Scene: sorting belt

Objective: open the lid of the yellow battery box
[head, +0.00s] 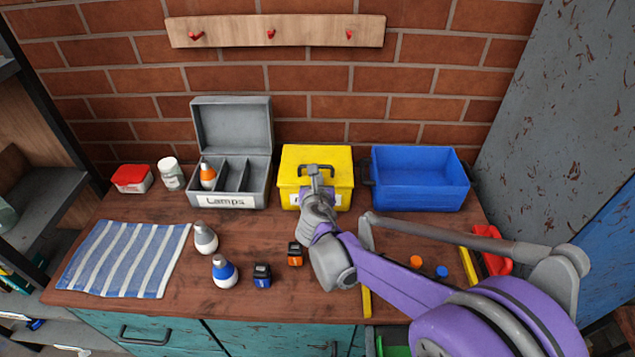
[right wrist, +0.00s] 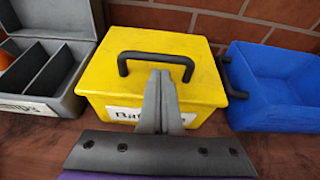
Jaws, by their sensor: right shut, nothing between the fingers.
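The yellow battery box (head: 338,156) stands at the back of the bench with its lid shut. A dark handle (head: 322,168) arches over the lid, and a white label sits on the box front, partly hidden by my gripper. In the right wrist view the yellow box (right wrist: 110,73) fills the middle, with its handle (right wrist: 157,58) across the lid. My right gripper (head: 314,168) is shut and empty, its fingertips in front of the handle (right wrist: 161,73); I cannot tell whether they touch it. My left gripper is not in view.
An open grey lamps box (head: 231,112) stands left of the yellow box, a blue bin (head: 420,205) right. Bulbs (head: 225,271) and small batteries (head: 262,275) lie in front. A striped cloth (head: 125,260) covers the bench's left side. A brick wall is behind.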

